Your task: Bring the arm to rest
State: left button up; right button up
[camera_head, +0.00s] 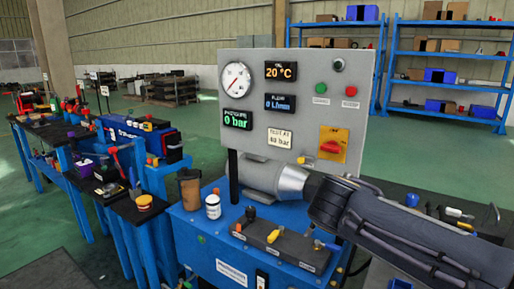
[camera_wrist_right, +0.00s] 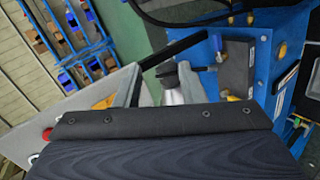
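My right arm comes in from the right in the head view, and its dark gripper (camera_head: 328,202) is in front of the test stand's right side, near the silver motor-like cylinder (camera_head: 282,178). In the right wrist view the dark gripper body (camera_wrist_right: 160,120) fills the lower part of the picture. My left arm and left gripper are not in view.
A grey gauge panel (camera_head: 296,66) stands upright on the blue stand (camera_head: 205,240). A valve block (camera_head: 282,246) with coloured levers, a brown cup (camera_head: 190,188) and a white jar (camera_head: 213,207) are close by. Cluttered blue benches (camera_head: 132,160) are at left. Blue shelves (camera_head: 455,53) stand behind.

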jog(key=s+d+f+m+g+y+b, duration=0.25)
jog(key=s+d+f, duration=0.25)
jog(key=s+f, duration=0.4)
jog(key=s+a+f+m+y+b, duration=0.2)
jog(key=s+a+f+m+y, duration=0.15)
jog(key=s+f, duration=0.55)
jog(key=s+a+f+m+y+b, duration=0.3)
jog(key=s+f+m+y, duration=0.15)
jog(key=s+f, duration=0.45)
notch_tip(320, 180, up, 25)
jog(key=s+g+p, duration=0.1)
jog(key=p, duration=2.3)
jog(key=shift+r, duration=0.2)
jog(key=shift+n+y, duration=0.25)
